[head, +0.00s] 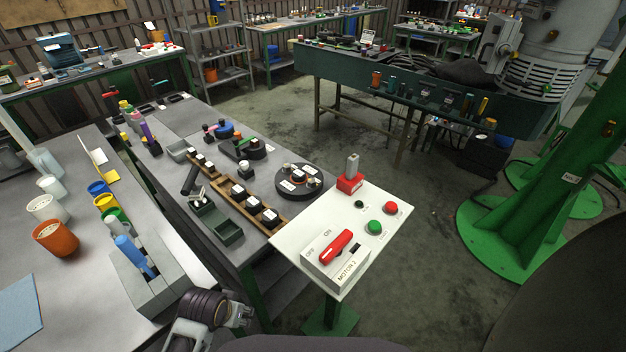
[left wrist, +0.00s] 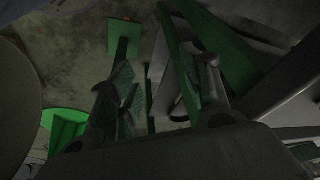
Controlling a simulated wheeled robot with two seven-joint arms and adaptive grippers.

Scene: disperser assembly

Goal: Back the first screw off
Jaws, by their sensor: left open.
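I cannot pick out the first screw in either view. A round black disc (head: 299,182) with several pale-topped pieces on it lies on the grey workbench, behind the white control panel. My left gripper (head: 240,315) is low in the head view, in front of the workbench and left of the panel's stand; it is well apart from the disc. In the left wrist view its two fingers (left wrist: 165,75) are spread with nothing between them. That view is dark and shows floor and green metal legs beyond the fingers. My right gripper is in neither view.
The white control panel (head: 340,232) has a red switch and several buttons. A wooden rack (head: 237,195) of small black pieces and a green tray (head: 216,222) lie on the bench. A grey block holder (head: 150,279) and coloured cups stand left. Open floor lies right of the panel.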

